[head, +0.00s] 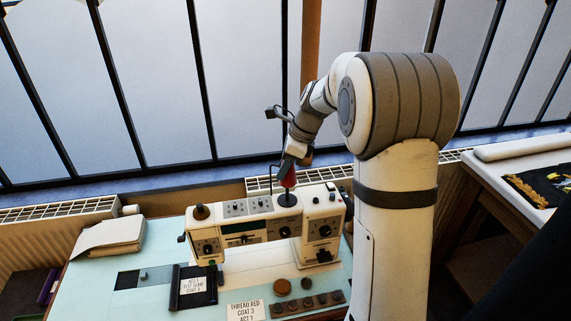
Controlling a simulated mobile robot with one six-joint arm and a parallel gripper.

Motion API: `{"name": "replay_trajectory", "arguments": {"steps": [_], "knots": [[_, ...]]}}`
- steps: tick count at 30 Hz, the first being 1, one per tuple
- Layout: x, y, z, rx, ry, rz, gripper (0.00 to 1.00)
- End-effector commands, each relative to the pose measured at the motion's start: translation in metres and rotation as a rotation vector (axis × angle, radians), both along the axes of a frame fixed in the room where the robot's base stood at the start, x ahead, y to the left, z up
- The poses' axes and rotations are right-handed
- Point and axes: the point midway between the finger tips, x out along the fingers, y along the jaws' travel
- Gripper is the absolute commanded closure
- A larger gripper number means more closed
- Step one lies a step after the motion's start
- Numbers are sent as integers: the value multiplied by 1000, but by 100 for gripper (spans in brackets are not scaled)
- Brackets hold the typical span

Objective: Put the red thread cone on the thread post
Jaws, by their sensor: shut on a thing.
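My gripper (289,164) is above the sewing machine's top and shut on the red thread cone (288,179). The cone is dark red and looks about upright. It is right over a dark round base (287,200) on top of the white sewing machine (262,222). A thin rod shows beside the gripper, at its left. The thread post itself is hidden or too small to tell apart from the cone. I cannot tell whether the cone is around the post or touching the base.
A brown knob (201,212) stands on the machine's left top. In front lie a dark labelled pouch (192,287), a card reading THREAD RED (245,311) and a strip of bobbins (309,304). Windows and a radiator (62,211) are behind.

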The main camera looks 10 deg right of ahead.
Motion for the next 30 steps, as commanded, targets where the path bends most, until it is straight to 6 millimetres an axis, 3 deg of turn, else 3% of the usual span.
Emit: {"name": "replay_trajectory", "arguments": {"steps": [18,30], "knots": [[0,-1,-52,0,0,-2,90],[0,-2,-58,0,0,-3,90]]}}
